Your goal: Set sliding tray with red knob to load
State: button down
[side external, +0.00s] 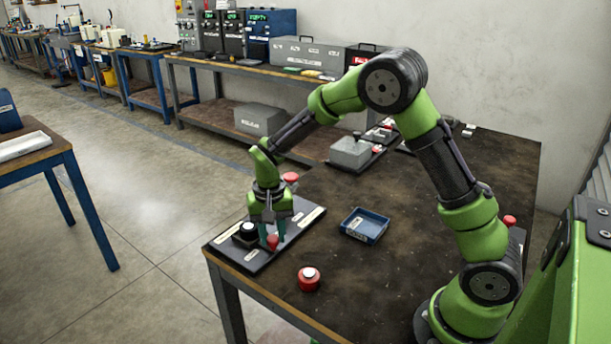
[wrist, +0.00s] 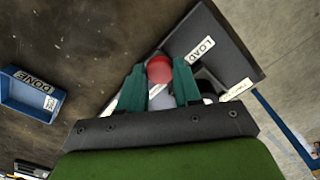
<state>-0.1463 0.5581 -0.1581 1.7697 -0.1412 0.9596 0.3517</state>
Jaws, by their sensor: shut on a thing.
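The red knob (side external: 272,242) stands on a dark base plate (side external: 259,261) at the table's front left corner. My gripper (side external: 274,232) points down over this plate, its teal fingers shut on the red knob. In the wrist view the red knob (wrist: 159,69) sits between the two fingertips (wrist: 160,78). A white LOAD label (wrist: 194,50) lies on the plate just beyond the knob, to its upper right. The sliding tray itself is mostly hidden by my gripper, so its exact position is unclear.
A black-and-white round part (side external: 246,232) stands on the plate left of my fingers. A blue DONE tray (side external: 365,226) is to the right.

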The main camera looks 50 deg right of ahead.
jog(key=shift+a, duration=0.85)
jog(key=c, duration=0.8)
grip_release()
jog(key=shift+d, duration=0.1)
jog(key=shift+r, duration=0.5)
notch_tip(320, 180, up, 16)
